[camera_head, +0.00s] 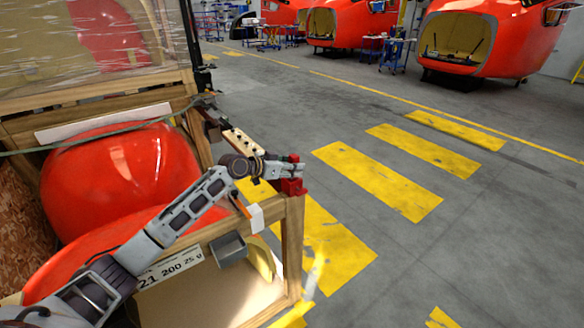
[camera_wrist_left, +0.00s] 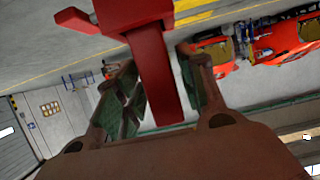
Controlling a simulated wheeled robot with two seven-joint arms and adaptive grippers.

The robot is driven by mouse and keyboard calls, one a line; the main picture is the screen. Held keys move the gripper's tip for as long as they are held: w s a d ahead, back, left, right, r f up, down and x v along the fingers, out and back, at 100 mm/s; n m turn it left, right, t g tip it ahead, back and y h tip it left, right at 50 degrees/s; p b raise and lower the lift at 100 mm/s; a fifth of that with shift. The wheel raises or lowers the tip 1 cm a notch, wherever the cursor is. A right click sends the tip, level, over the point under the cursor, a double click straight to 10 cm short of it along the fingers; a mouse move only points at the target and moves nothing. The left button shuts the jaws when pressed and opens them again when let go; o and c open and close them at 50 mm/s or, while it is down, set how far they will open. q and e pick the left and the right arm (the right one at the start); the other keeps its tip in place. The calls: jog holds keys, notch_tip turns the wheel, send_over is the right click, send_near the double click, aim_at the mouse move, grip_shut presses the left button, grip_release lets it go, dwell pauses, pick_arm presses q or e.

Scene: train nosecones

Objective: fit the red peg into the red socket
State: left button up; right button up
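A red fixture (camera_head: 293,187) sits at the top of the crate's front corner post in the head view. In the left wrist view a red bar (camera_wrist_left: 157,80) hangs from a wider red crosspiece with a side arm. I cannot tell which red part is the peg and which the socket. My left gripper (camera_head: 297,165) is at the fixture, just above the post. In the wrist view my left gripper (camera_wrist_left: 165,85) has a finger on either side of the bar, with a gap showing at the right finger. My right gripper is not in view.
A wooden crate (camera_head: 293,245) with a red nosecone (camera_head: 120,175) inside stands at the left, under my left arm. Yellow stripes (camera_head: 378,180) cross the clear grey floor at the right. More red nosecones (camera_head: 475,35) and blue carts (camera_head: 393,55) stand far back.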

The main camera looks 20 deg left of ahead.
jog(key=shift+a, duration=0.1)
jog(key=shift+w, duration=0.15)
pick_arm(q)
jog(key=shift+r+v, duration=0.25)
jog(key=shift+v, duration=2.85)
jog(key=shift+r+v, duration=0.2)
jog(key=shift+v, duration=2.9)
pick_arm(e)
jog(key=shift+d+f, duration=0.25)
pick_arm(q)
jog(key=shift+w+d, duration=0.1)
